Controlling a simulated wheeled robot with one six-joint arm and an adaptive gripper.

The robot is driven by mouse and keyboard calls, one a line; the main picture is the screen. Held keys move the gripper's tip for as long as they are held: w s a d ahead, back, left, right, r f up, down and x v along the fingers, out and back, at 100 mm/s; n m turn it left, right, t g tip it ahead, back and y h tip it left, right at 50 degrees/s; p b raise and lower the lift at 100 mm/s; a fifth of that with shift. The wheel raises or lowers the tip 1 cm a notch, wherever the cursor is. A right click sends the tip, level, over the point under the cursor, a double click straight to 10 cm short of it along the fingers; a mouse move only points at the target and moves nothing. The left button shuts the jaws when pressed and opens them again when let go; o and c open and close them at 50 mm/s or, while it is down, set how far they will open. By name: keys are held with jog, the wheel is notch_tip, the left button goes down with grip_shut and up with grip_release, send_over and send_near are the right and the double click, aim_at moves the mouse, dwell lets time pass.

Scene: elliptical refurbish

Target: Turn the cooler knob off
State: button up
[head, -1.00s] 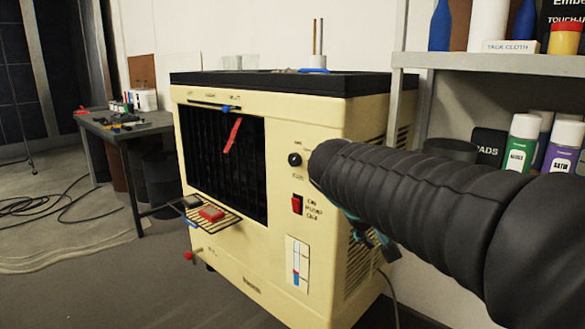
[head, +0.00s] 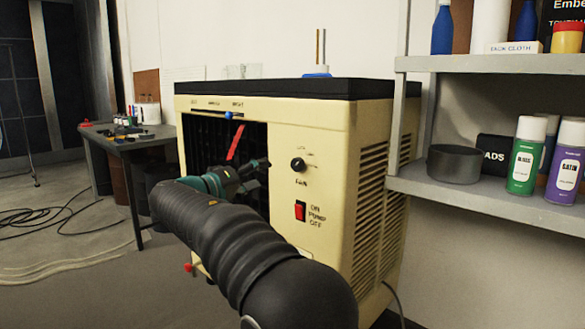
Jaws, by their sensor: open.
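The cooler (head: 330,110) is a cream box with a black top and a dark front grille. Its black round knob (head: 298,165) is on the front panel, right of the grille, with small lettering above and below. A red pump switch (head: 300,210) sits below the knob, beside the words ON, PUMP, OFF. My gripper (head: 262,170) is open in front of the grille's right part, left of the knob and apart from it in the picture. My dark arm hides the lower front of the cooler.
A blue slider (head: 228,115) and a red strip (head: 235,142) are at the grille. A grey shelf (head: 480,62) with spray cans (head: 525,155) stands at right. A dark table (head: 125,142) with small items is at left. Cables (head: 50,220) lie on the floor.

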aim_at(294, 164)
jog(key=x, duration=1.3)
jog(key=shift+s+p, duration=0.1)
jog(key=shift+p, duration=0.2)
jog(key=c, duration=1.1)
